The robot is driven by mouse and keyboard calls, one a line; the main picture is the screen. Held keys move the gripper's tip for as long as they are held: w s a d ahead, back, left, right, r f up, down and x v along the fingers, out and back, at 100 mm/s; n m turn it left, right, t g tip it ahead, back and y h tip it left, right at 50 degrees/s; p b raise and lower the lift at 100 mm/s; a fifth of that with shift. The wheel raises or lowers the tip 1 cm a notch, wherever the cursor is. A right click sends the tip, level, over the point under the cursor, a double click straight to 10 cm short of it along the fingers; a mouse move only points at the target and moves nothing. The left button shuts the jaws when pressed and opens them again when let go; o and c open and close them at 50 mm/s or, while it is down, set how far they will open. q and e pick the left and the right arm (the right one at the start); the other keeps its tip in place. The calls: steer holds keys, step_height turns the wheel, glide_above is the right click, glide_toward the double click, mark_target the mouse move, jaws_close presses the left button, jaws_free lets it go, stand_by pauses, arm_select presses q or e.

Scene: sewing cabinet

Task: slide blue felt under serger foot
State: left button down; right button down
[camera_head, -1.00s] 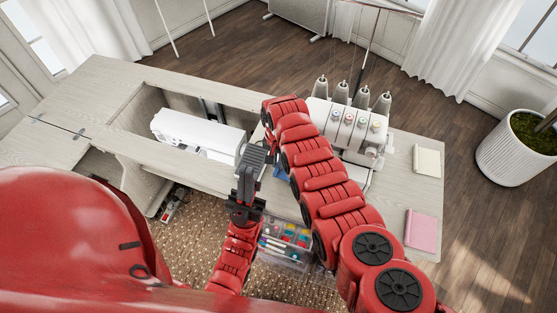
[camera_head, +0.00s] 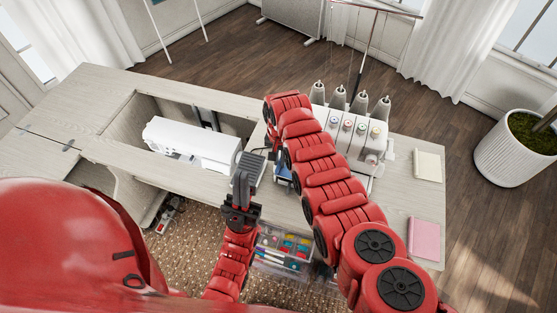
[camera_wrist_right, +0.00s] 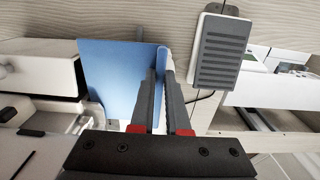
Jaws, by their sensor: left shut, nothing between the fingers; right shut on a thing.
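The blue felt (camera_wrist_right: 112,75) is upright in the right wrist view, a flat sheet with a folded or curled edge between my right fingers. My right gripper (camera_wrist_right: 162,95) is shut on that edge. In the head view only a bit of the blue felt (camera_head: 283,178) shows beside my right arm, which hides the right gripper. The white serger (camera_head: 352,132) with thread cones stands behind that arm; its white body (camera_wrist_right: 40,72) is left of the felt in the wrist view. Its foot is not clearly visible. My left gripper (camera_head: 244,175) is shut and empty at the table's front edge.
A grey foot pedal (camera_wrist_right: 222,48) lies on the tabletop right of the felt. A white sewing machine (camera_head: 190,142) sits in the cabinet opening at left. A cream pad (camera_head: 428,166) and a pink pad (camera_head: 424,238) lie at right. A clear drawer box (camera_head: 283,248) is below the front edge.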

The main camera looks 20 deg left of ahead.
steer(key=shift+d+f, duration=0.1)
steer(key=shift+f, duration=0.1)
stand_by(0.3)
steer(key=c, duration=0.8)
jaws_free()
steer(key=shift+c, duration=0.2)
steer(key=shift+r, duration=0.1)
step_height(320, 180, up, 8)
steer(key=b, duration=0.3)
steer(key=shift+w, duration=0.1)
step_height(320, 180, up, 15)
steer(key=p, duration=1.1)
